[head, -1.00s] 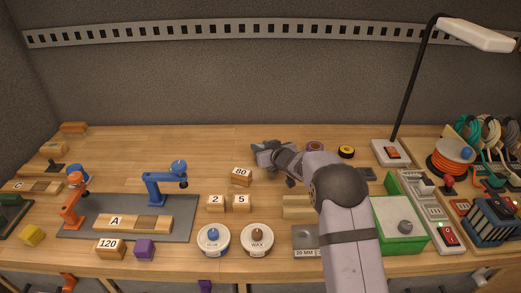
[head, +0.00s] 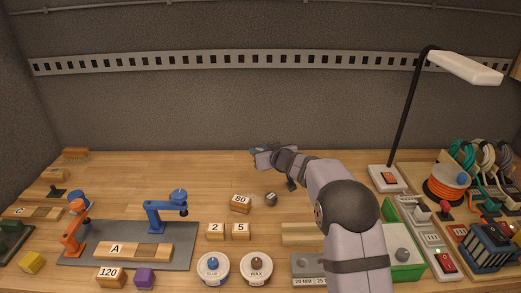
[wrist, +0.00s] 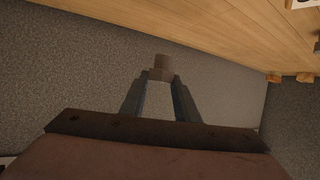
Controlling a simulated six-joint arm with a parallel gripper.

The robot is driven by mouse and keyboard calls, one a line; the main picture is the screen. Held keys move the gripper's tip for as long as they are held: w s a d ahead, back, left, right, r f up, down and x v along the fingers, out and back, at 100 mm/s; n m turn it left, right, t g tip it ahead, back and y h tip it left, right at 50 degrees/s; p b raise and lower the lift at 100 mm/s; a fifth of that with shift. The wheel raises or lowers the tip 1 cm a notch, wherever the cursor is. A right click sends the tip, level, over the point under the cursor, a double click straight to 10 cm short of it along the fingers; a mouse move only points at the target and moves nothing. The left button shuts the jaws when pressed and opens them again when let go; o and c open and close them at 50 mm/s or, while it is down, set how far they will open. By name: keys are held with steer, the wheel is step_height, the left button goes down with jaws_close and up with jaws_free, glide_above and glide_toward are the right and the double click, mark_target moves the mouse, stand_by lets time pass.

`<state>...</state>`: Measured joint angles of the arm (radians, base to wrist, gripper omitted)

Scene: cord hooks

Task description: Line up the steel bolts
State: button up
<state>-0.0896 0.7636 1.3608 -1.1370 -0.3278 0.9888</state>
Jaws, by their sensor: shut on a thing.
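My gripper (head: 258,155) is toward the back of the bench, left of my arm in the head view. A dark grey bolt-like piece (head: 271,199) stands on the bench right of the 80 block.
A marked steel plate (head: 305,264) and a pale wooden block (head: 302,234) lie left of my forearm. Glue (head: 213,268) and wax (head: 256,268) tins, number blocks (head: 216,231) and a blue clamp (head: 167,211) stand further left. A lamp (head: 400,125) rises at right. The back middle-left bench is clear.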

steer(key=shift+d+r, duration=0.1)
stand_by(0.3)
steer(key=d+r+m+h+p, duration=0.1)
steer(key=d+r+p, duration=0.3)
steer(key=d+r, duration=0.15)
steer(key=s+d+f+m+t+h+p, duration=0.1)
steer(key=s+d+f+m+h+p, duration=0.1)
steer(key=s+d+f+p, duration=0.2)
steer(key=s+d+f, duration=0.3)
steer(key=s+d, duration=0.3)
steer(key=s, duration=0.2)
steer(key=shift+f+h, duration=0.35)
steer(key=shift+h, duration=0.05)
steer(key=shift+f, duration=0.15)
steer(key=shift+f+b, duration=2.05)
steer(key=shift+f, duration=1.25)
steer(key=shift+f+b, duration=0.55)
